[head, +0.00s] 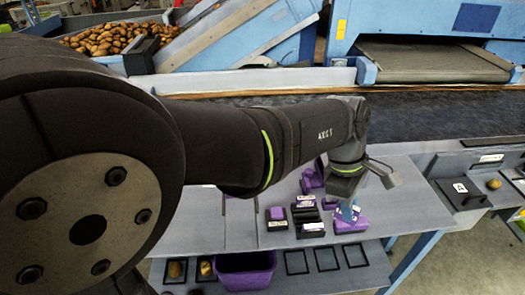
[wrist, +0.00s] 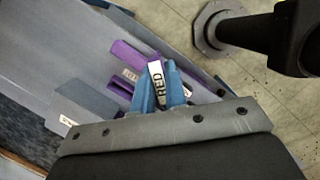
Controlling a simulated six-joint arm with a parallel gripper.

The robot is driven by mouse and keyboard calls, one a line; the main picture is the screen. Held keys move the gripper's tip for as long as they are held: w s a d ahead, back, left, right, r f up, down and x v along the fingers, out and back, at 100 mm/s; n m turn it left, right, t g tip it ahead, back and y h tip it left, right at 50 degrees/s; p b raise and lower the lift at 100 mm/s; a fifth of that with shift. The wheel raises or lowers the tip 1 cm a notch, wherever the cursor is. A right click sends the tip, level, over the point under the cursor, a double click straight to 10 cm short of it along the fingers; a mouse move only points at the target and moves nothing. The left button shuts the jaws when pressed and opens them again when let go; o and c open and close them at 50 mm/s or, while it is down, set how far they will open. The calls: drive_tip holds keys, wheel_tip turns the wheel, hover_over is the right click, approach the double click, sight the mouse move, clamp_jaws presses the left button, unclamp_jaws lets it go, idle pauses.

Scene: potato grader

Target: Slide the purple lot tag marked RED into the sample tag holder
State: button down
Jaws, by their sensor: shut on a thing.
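My gripper (head: 347,211) has blue fingers pointing down over the front right part of the grey table. In the wrist view the fingers (wrist: 160,80) are shut on the lot tag, whose white label (wrist: 156,88) reads RED, turned sideways. The tag's purple body is mostly hidden between the fingers. A purple block (head: 352,226) lies just below the fingertips in the head view; I cannot tell whether the tag touches it. A black slotted holder (head: 309,229) with white labels stands just left of the gripper. I cannot tell which piece is the sample tag holder.
A black holder with a purple piece (head: 278,226) stands further left, and purple pieces (head: 311,180) lie behind. A purple bin (head: 245,272) and potatoes are on the lower shelf. A black plate marked A (head: 461,191) is at right. The table's left part is clear.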

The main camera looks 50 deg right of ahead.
drive_tip(key=shift+w+d+f+m+t+y, duration=0.4)
drive_tip(key=shift+w+d+f+m+t, duration=1.05)
drive_tip(key=shift+m, duration=3.2)
drive_tip(key=shift+w+d+f+m+t+y, duration=0.75)
drive_tip(key=shift+d+m, duration=1.35)
drive_tip(key=shift+m, duration=2.5)
drive_tip(key=shift+w+d+f+m+t+y, duration=0.1)
drive_tip(key=shift+w+d+f+m+t, duration=1.1)
drive_tip(key=shift+m, duration=3.45)
drive_tip(key=shift+s+d+f+g, duration=0.1)
drive_tip(key=shift+d+f+g, duration=0.15)
drive_tip(key=shift+f, duration=0.3)
drive_tip(key=shift+s+d+f+g, duration=0.15)
drive_tip(key=shift+f+g, duration=0.05)
drive_tip(key=shift+f, duration=0.4)
drive_tip(key=shift+s+d+f+g, duration=0.1)
drive_tip(key=shift+d+f+g, duration=0.15)
drive_tip(key=shift+f, duration=0.3)
drive_tip(key=c, duration=1.1)
unclamp_jaws()
drive_tip(key=shift+o, duration=0.2)
drive_tip(key=shift+r, duration=0.1)
